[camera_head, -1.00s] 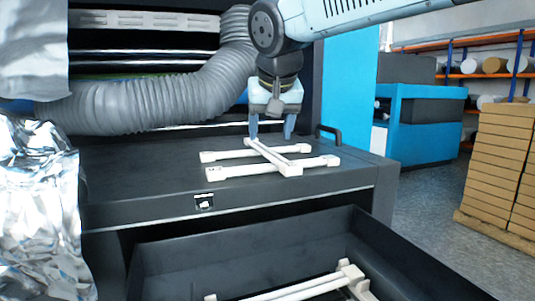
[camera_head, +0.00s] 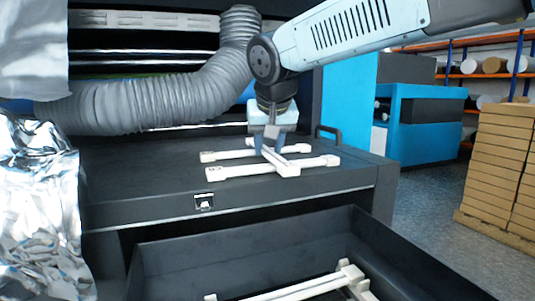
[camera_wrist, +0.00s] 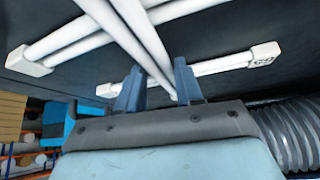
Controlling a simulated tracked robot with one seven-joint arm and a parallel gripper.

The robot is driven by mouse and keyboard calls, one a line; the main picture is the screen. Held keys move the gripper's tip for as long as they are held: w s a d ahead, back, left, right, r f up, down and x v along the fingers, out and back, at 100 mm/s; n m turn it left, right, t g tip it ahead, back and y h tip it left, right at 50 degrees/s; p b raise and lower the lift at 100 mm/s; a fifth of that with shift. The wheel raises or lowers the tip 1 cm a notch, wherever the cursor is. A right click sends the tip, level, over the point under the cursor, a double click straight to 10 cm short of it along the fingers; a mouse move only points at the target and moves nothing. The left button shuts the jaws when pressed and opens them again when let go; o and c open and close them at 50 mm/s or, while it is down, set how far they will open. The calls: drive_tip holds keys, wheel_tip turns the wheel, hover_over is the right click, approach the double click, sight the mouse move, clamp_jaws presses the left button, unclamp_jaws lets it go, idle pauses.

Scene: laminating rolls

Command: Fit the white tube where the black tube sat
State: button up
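Several white tubes lie on the dark machine top. A front tube (camera_head: 232,172) and a rear tube (camera_head: 228,155) lie roughly parallel. A third tube (camera_head: 274,158) crosses at their right side, under my gripper (camera_head: 270,147). In the wrist view my gripper's fingers (camera_wrist: 158,66) stand apart, with white tubes (camera_wrist: 147,35) running through the gap beyond them. The fingers look open; contact with the crossing tube cannot be told. Another white tube (camera_head: 305,289) lies in the open drawer, its lower part cut off. I see no black tube.
The open black drawer (camera_head: 240,241) juts out below the machine top (camera_head: 140,188). A grey ribbed hose (camera_head: 150,104) passes behind on the left. A handle (camera_head: 328,131) stands at the right rear. Stacked boxes (camera_head: 497,160) stand far right.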

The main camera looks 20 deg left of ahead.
clamp_jaws()
drive_tip(key=shift+r, duration=0.1)
